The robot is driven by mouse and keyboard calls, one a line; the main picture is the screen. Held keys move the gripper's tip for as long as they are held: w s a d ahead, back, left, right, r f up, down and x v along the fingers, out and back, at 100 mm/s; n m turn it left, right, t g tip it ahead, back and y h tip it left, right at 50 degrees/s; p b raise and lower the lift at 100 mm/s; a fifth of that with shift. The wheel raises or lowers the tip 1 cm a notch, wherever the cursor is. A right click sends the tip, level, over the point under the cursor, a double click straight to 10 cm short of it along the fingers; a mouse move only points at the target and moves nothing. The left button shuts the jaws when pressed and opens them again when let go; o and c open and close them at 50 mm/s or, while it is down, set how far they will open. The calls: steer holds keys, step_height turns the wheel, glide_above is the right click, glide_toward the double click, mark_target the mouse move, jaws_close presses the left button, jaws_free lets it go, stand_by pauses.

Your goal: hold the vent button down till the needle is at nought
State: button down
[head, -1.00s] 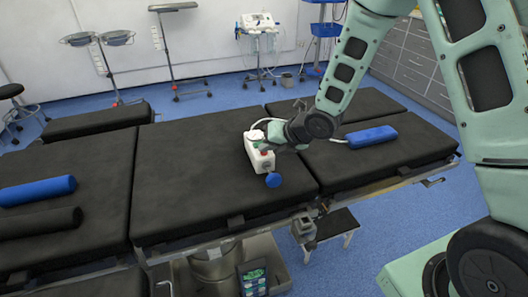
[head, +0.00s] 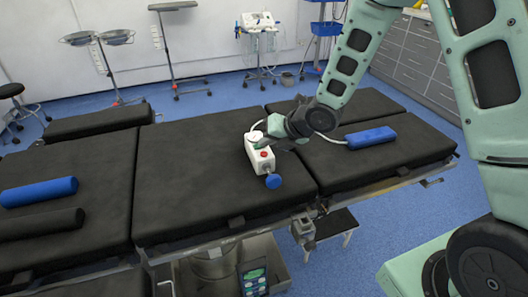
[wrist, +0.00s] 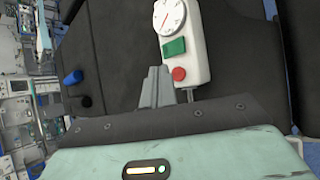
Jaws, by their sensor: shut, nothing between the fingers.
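The white control box (head: 252,158) lies on the black table pad. Which one is the vent button is not legible. The gauge's needle is too small to read surely. My gripper (head: 276,143) is shut and empty, over the box's right side in the head view. In the wrist view its fingertips (wrist: 155,70) show just left of the box, beside the red button; contact cannot be told.
A pale tube runs from near the box past my gripper to a blue cushion (head: 371,137) on the right. A blue roll (head: 38,191) and a black roll (head: 42,224) lie at the left. The pad (head: 190,185) left of the box is clear.

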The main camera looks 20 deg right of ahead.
mark_target(266, 158)
step_height(266, 158, up, 4)
steer(key=shift+r+p, duration=0.1)
steer(key=shift+p, duration=1.05)
steer(key=s+a+r+m+g+h, duration=0.1)
steer(key=s+a+r+m+g, duration=0.1)
steer(key=s+m, duration=0.7)
steer(key=s+a+r+m+g+h, duration=0.2)
steer(key=s+m, duration=0.6)
steer(key=s, duration=0.4)
steer(key=s+a+r+m+g+h, duration=0.1)
steer(key=s+a+r+m+g, duration=0.2)
steer(key=s+m, duration=0.6)
step_height(266, 158, up, 2)
steer(key=s, duration=0.2)
steer(key=shift+s+m+h, duration=0.3)
steer(key=shift+h, duration=0.1)
